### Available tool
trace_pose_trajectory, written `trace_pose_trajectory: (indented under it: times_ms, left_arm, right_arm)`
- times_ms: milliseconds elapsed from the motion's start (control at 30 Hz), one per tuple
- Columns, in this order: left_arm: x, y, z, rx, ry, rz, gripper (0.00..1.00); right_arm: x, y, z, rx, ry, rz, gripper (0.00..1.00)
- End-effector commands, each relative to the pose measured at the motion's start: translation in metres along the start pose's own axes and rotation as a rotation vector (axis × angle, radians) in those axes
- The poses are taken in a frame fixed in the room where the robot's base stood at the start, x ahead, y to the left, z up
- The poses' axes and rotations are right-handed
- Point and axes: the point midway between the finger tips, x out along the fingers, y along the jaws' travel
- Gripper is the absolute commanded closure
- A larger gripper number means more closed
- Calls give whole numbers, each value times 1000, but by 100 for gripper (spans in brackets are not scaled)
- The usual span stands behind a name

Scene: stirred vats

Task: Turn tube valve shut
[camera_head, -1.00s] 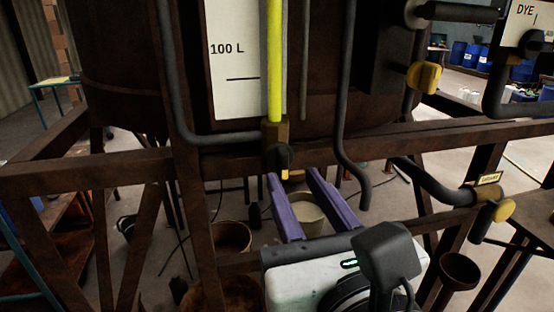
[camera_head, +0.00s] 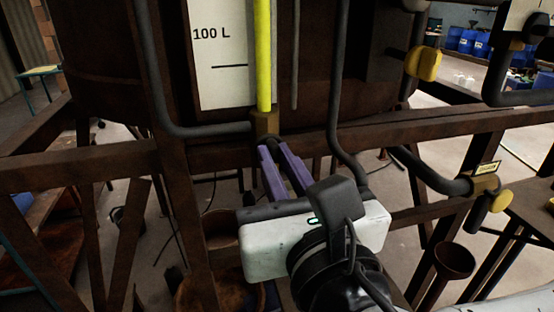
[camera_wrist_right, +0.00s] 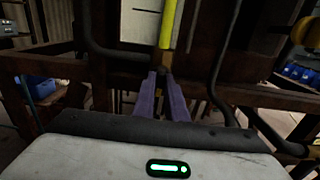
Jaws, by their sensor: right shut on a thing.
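The yellow level tube (camera_head: 263,55) runs down the white scale marked 100 L on the rusty vat. At its foot is a brass valve body (camera_head: 265,123) with a dark handle (camera_head: 269,142) below it. My right gripper (camera_head: 272,150) reaches up from below, its purple fingers shut on the handle, which they partly hide. In the right wrist view the fingers (camera_wrist_right: 162,80) close in around the dark handle (camera_wrist_right: 165,72) below the yellow tube (camera_wrist_right: 170,25). My left gripper is not in view.
A rusty beam (camera_head: 440,124) crosses close behind the gripper. Grey pipes (camera_head: 335,100) hang on both sides of the tube. A yellow-handled valve (camera_head: 502,201) and a funnel (camera_head: 455,262) are at the right. Blue barrels (camera_head: 466,40) stand far back.

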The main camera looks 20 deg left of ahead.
Motion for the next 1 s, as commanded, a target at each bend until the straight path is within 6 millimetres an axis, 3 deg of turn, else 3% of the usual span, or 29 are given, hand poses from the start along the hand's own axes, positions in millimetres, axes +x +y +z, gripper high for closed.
trace_pose_trajectory:
  times_ms: [367, 1000]
  left_arm:
    - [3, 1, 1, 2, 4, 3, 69]
    - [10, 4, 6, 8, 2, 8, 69]
  right_arm:
    - [0, -1, -2, 104, 1, -1, 100]
    - [0, -2, -2, 676, 3, -1, 100]
